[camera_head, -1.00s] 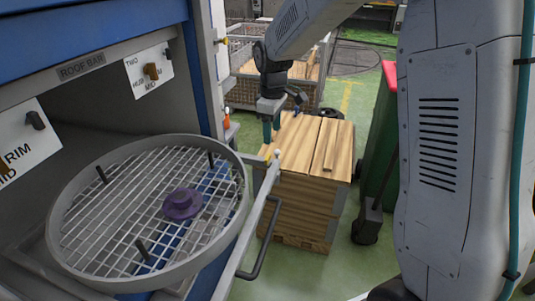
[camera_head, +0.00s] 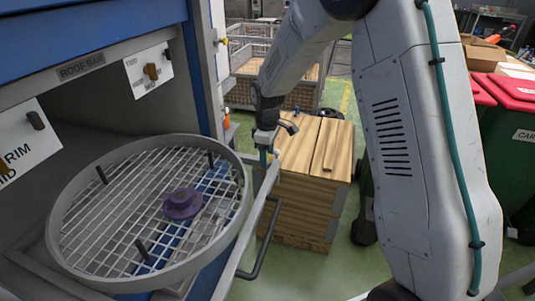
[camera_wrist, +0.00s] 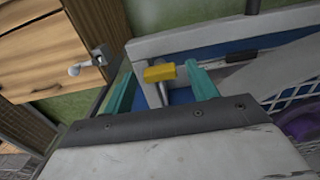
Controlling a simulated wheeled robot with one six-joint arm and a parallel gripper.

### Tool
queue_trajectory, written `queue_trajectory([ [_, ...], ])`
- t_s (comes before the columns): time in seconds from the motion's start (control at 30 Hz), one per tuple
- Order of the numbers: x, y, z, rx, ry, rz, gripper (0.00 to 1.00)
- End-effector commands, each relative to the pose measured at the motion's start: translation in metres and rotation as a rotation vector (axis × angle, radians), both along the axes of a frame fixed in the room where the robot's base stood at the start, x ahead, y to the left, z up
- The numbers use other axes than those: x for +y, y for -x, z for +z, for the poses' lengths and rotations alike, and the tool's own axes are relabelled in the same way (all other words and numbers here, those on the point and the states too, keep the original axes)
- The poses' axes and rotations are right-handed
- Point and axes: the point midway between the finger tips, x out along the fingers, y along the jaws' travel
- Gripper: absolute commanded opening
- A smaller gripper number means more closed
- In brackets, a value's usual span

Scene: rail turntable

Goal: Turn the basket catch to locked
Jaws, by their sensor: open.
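The yellow catch handle (camera_wrist: 160,73) shows in the wrist view on a pale post at the corner of the basket's grey frame (camera_wrist: 190,40). My gripper (camera_wrist: 160,90) is open, with one teal finger on each side of the handle. I cannot tell whether either finger touches it. In the head view my gripper (camera_head: 264,157) is at the far end of the frame rail (camera_head: 250,223) and hides most of the catch. The round wire basket (camera_head: 97,228) sits at the left with a purple hub piece (camera_head: 183,203) on it. No locked marking is readable at the catch.
A wooden crate (camera_head: 306,190) stands just beyond the rail. A black handle (camera_head: 265,250) sticks out from the rail. Blue cabinet panels with labels and small knobs are at the left, including a ROOF BAR label (camera_head: 81,68). Green bins with red lids (camera_head: 515,87) stand at the right.

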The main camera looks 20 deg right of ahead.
Motion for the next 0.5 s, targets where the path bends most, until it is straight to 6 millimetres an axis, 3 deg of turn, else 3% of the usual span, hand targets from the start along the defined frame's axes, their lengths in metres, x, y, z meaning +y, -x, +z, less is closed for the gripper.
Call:
queue_trajectory([
  [0.1,0.0,0.0001,0.0003,0.0,0.0,0.0,0.58],
  [0.27,0.0,0.0001,0.0004,0.0,0.0,0.0,0.16],
  [0.3,0.0,0.0001,0.0004,0.0,0.0,0.0,0.13],
  [0.5,-0.0002,0.0001,0.0006,0.0,0.0,-0.008,0.14],
])
